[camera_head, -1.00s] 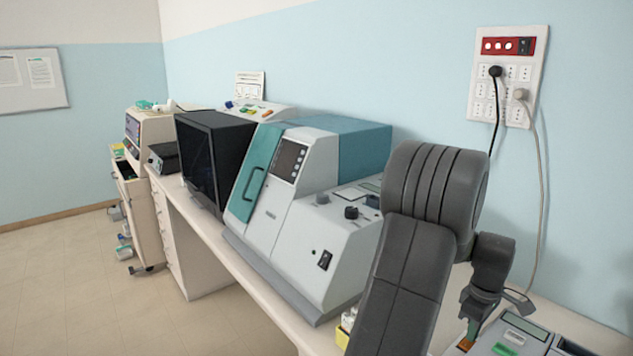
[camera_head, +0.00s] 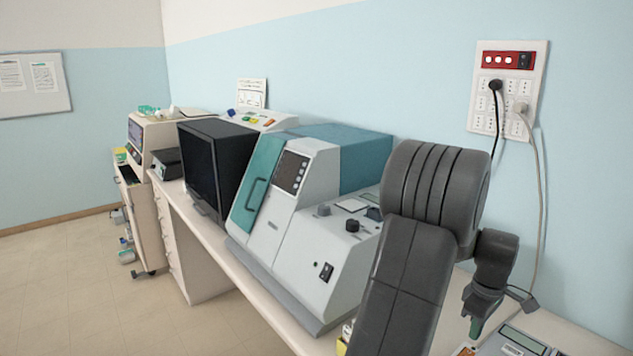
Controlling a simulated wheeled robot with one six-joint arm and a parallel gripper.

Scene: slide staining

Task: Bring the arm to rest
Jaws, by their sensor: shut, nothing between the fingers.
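My arm, dark grey, rises at the lower right in the head view and bends over at a thick ribbed elbow. My gripper (camera_head: 477,326) hangs from the wrist at its right end, pointing down, with greenish fingertips. It is shut and holds nothing. It is close beside a flat grey device (camera_head: 513,340) with a small display, at the bottom right. How far the fingertips are above the bench is hard to tell.
A large white and teal machine (camera_head: 290,235) stands on the bench (camera_head: 255,292) left of my arm, with a black monitor (camera_head: 203,165) beyond it. A wall socket panel (camera_head: 508,90) with hanging cables is behind my gripper. Open floor (camera_head: 80,285) lies at left.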

